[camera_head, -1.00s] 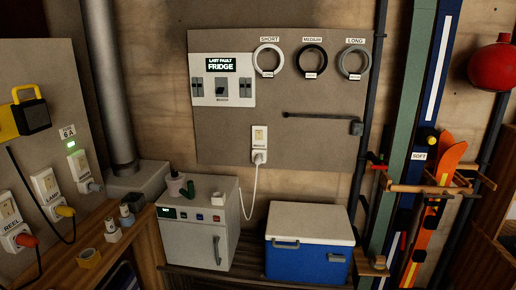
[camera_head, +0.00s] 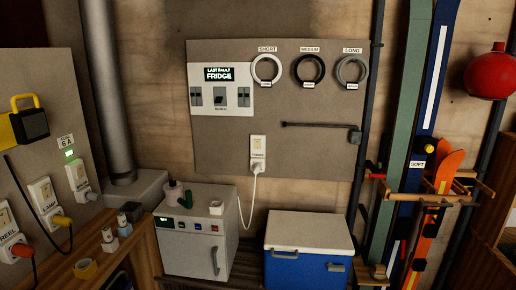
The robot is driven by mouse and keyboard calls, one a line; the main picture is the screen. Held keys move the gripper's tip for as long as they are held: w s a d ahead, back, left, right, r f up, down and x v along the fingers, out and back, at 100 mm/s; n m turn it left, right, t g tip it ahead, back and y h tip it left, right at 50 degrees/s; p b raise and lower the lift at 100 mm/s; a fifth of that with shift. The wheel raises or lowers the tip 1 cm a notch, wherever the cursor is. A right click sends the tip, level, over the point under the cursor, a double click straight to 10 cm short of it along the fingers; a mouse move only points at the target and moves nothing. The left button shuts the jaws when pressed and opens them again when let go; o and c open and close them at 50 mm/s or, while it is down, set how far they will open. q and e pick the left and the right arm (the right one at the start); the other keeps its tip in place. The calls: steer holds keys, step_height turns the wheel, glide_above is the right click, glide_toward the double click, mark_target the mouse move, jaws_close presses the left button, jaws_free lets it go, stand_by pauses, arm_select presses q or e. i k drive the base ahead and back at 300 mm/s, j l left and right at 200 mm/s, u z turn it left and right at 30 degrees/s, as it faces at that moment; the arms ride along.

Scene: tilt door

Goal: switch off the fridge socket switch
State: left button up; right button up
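The fridge socket (camera_head: 258,143) is a white plate with a cream rocker switch, low on the grey wall board. A white plug (camera_head: 258,165) sits in its lower part. A white cord runs from the plug down to the small grey fridge (camera_head: 198,238). The switch's on or off position is too small to tell. A display above, on the white breaker panel (camera_head: 222,98), reads "LAST FAULT FRIDGE". Neither of my grippers is in view.
A blue cooler (camera_head: 306,268) with a white lid stands right of the fridge. A dark rod (camera_head: 315,125) sticks out across the board right of the socket. Skis (camera_head: 425,100) stand at the right. More sockets (camera_head: 45,200) with plugs are on the left board. The space before the socket is clear.

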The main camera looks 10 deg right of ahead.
mark_target(257, 143)
steer(key=i+l, duration=0.3)
steer(key=i, duration=0.15)
steer(key=i+l, duration=0.3)
steer(key=i, duration=0.2)
steer(key=i+j, duration=0.75)
steer(key=i+u, duration=0.05)
